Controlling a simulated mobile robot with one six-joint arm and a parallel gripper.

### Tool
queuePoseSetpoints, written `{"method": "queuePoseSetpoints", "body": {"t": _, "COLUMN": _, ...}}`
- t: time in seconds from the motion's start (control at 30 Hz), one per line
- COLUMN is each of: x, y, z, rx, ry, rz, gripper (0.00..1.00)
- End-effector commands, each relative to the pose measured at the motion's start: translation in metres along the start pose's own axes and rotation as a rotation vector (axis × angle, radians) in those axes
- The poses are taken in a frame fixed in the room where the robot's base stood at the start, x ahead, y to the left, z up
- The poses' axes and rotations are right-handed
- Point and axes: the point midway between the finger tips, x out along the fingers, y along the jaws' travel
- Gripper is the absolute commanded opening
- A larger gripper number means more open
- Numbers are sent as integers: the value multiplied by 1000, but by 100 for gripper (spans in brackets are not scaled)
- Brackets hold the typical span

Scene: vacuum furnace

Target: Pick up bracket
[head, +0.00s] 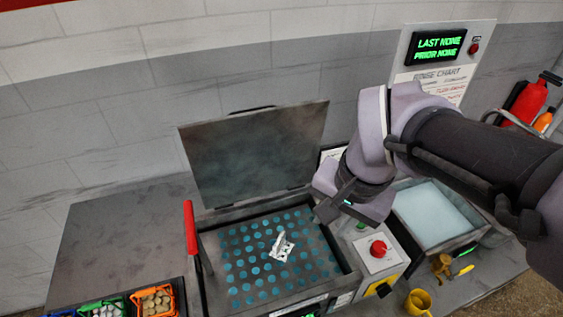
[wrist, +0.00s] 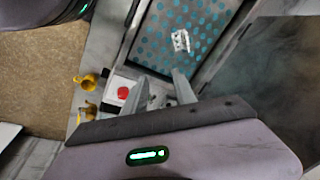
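The bracket (head: 282,246) is a small white metal piece lying on the dark perforated floor of the open furnace chamber (head: 240,292). It also shows in the wrist view (wrist: 181,41), beyond the fingertips. My gripper (wrist: 160,80) has its two grey fingers apart, with nothing between them. In the head view my gripper is above the chamber's right edge, up and to the right of the bracket and apart from it. Its fingers are hard to make out there.
The raised lid (head: 255,150) stands behind the chamber. A red handle (head: 190,228) rises at its left. A red button (head: 378,249) is on the right panel, beside a basin of pale liquid (head: 432,212). A yellow mug (head: 418,302) stands in front. Several coloured bins (head: 155,303) sit at front left.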

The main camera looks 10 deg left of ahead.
Motion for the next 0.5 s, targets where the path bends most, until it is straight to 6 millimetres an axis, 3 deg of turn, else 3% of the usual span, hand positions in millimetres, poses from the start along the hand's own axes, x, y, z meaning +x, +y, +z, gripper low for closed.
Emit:
{"method": "queuePoseSetpoints", "body": {"t": 0.03, "x": -12, "y": -21, "z": -5, "rx": -16, "ry": -31, "rz": 28, "gripper": 33}}
{"method": "queuePoseSetpoints", "body": {"t": 0.1, "x": -10, "y": -46, "z": -9, "rx": -28, "ry": -66, "rz": 68, "gripper": 33}}
{"method": "queuePoseSetpoints", "body": {"t": 0.3, "x": 6, "y": -99, "z": -6, "rx": -57, "ry": -125, "rz": 168, "gripper": 33}}
{"method": "queuePoseSetpoints", "body": {"t": 0.4, "x": 19, "y": -106, "z": -4, "rx": -60, "ry": -133, "rz": 187, "gripper": 33}}
{"method": "queuePoseSetpoints", "body": {"t": 0.5, "x": 46, "y": -100, "z": 0, "rx": -59, "ry": -134, "rz": 190, "gripper": 33}}
